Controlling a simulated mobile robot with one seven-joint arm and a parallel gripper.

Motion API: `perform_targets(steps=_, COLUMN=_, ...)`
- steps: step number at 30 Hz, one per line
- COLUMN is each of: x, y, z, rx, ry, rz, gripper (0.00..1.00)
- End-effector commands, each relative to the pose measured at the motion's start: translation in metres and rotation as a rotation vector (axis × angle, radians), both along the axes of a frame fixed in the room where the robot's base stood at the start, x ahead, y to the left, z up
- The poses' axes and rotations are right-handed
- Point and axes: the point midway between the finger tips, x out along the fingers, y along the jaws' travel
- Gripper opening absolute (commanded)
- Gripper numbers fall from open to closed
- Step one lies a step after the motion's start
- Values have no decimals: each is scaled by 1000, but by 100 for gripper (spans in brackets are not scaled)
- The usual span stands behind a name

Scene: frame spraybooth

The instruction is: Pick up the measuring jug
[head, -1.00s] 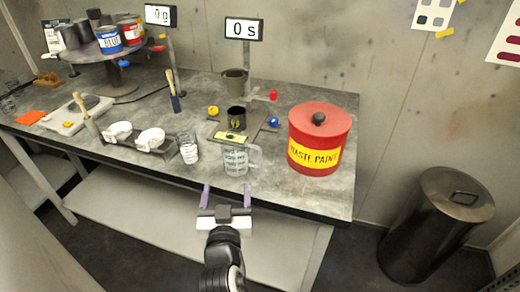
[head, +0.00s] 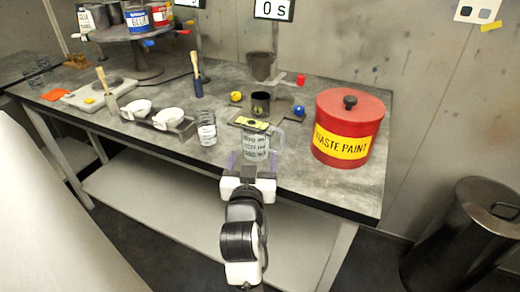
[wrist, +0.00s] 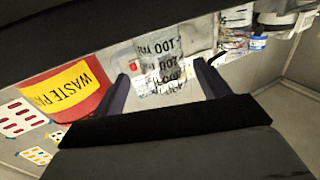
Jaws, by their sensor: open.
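The measuring jug (head: 256,148) is clear, with dark graduation marks and a handle on its right side. It stands upright near the front edge of the bench. My gripper (head: 250,161) is open at the jug's near side, with its purple fingers pointing at it. In the wrist view the jug (wrist: 160,68) appears between the two spread fingers of my gripper (wrist: 162,85). I cannot tell whether the fingers touch it. The jug's lower part is partly hidden by my gripper in the head view.
A red waste paint can (head: 350,115) stands right of the jug. A small dark cup (head: 260,104) and yellow-marked plate (head: 250,123) are behind. A dark bin (head: 465,235) stands on the floor at right.

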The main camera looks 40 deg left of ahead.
Motion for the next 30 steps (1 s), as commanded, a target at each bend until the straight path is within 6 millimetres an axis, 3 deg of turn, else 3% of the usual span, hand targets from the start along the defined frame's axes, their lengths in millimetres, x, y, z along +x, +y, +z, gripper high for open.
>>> perform_targets(steps=18, x=62, y=41, z=2, rx=-2, ry=1, rz=-1, gripper=75)
perform_targets(steps=27, x=68, y=45, z=0, rx=-1, ry=0, rz=-1, gripper=75)
perform_targets(steps=30, x=67, y=45, z=0, rx=-1, ry=0, rz=-1, gripper=64)
